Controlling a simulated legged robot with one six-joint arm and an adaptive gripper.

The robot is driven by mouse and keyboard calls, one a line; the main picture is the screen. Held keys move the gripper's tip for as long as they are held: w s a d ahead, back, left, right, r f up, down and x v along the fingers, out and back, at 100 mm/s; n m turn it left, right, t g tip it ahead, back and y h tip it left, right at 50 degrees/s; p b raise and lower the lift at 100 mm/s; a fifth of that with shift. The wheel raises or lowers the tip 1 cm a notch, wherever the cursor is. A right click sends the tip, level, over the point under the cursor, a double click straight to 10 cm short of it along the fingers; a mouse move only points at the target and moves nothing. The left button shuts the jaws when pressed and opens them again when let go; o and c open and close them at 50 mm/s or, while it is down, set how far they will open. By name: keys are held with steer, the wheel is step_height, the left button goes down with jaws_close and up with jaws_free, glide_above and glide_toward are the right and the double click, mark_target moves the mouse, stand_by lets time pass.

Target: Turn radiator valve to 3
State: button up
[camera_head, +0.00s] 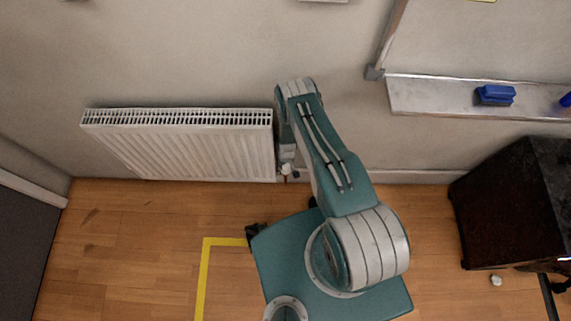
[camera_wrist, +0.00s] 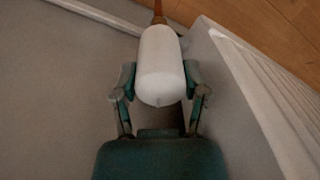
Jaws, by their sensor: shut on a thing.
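The radiator valve's white knob (camera_wrist: 160,65) is between my gripper's fingers (camera_wrist: 160,90) in the wrist view. My gripper is shut on it, with one finger on each side. A copper-coloured pipe (camera_wrist: 158,12) shows beyond the knob. In the head view the white radiator (camera_head: 190,150) stands against the wall, and my arm reaches down to its right end. A small white part of the valve (camera_head: 287,170) shows there, and my arm hides most of the rest. I cannot read any numbers on the knob, so its setting cannot be told.
The radiator's ribbed side (camera_wrist: 265,100) is close to the right of my gripper in the wrist view. A whiteboard tray (camera_head: 440,97) with a blue eraser (camera_head: 495,95) is on the wall at right. A dark cabinet (camera_head: 510,205) stands at far right. Wooden floor (camera_head: 120,240) is clear at left.

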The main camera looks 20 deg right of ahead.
steer(key=shift+m, duration=1.7)
steer(key=o, duration=0.9)
steer(key=shift+c, duration=0.2)
step_height(320, 180, up, 12)
steer(key=shift+d+f, duration=0.1)
